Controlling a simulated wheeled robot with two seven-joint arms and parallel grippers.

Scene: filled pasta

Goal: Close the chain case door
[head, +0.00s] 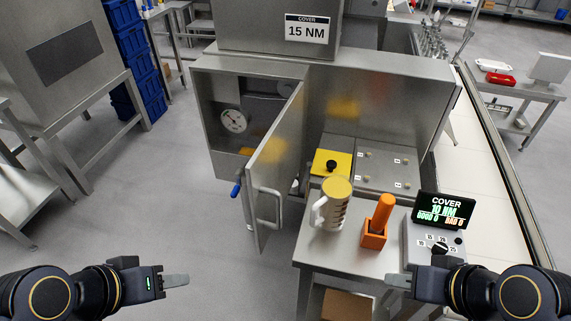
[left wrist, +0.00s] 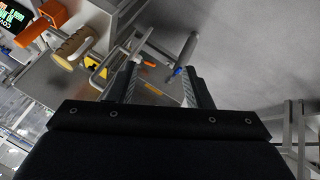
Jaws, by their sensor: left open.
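The chain case door (head: 276,160) is a grey metal panel standing ajar at the front of the steel case (head: 215,100), swung out towards me. A bar handle (head: 268,208) is on its face, low down. A blue-tipped lever (head: 236,189) shows at its left. The case opening shows a round gauge (head: 233,121). My left gripper (head: 186,281) is open and empty, at the lower left, well apart from the door. Its fingers (left wrist: 160,88) also show in the left wrist view. My right gripper (head: 390,281) is at the lower right by the bench; its jaw gap cannot be made out.
Right of the door, a bench holds a mug-like handled container (head: 331,206), an orange tool in a holder (head: 376,225) and a display box (head: 441,211). A yellow plate (head: 332,162) lies behind them. The floor (head: 190,215) left of the door is clear.

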